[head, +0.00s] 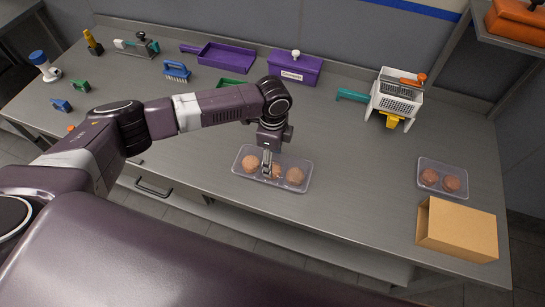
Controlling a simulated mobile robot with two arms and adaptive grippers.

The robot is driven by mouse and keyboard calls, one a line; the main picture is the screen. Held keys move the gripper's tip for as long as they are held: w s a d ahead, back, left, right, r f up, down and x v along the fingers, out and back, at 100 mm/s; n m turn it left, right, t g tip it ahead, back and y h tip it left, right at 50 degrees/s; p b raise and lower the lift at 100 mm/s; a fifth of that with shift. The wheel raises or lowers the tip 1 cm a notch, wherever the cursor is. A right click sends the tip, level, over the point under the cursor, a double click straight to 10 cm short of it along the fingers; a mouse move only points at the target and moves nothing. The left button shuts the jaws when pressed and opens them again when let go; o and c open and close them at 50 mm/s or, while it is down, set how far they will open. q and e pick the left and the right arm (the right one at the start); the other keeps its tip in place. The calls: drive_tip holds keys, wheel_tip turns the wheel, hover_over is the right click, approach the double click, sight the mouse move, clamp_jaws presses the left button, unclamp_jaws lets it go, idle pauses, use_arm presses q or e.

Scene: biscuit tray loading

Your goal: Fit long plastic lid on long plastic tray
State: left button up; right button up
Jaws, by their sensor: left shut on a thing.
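The long plastic tray (257,178) is clear and lies on the steel table near the front edge, with three round brown biscuits in a row in it. The long plastic lid (300,163) is also clear and hard to tell from the tray. It appears to lie over the tray, but I cannot tell whether it is seated. My left gripper (267,170) points down over the middle of the tray and is shut on the lid. It partly hides the middle biscuit. My right gripper is not in view.
A small clear tray (442,167) with two biscuits and a cardboard box (457,228) stand at the right. A white slicer (394,97), a purple bin (295,70), a purple dustpan (226,57) and brushes stand toward the back. The table right of the long tray is clear.

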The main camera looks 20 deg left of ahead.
use_arm(q)
drive_tip(key=shift+f, duration=0.2)
drive_tip(key=o, duration=0.8)
drive_tip(key=shift+r, duration=0.15)
wheel_tip(320, 180, up, 12)
drive_tip(key=shift+d+f, duration=0.1)
drive_tip(key=shift+f, duration=0.1)
idle(0.5)
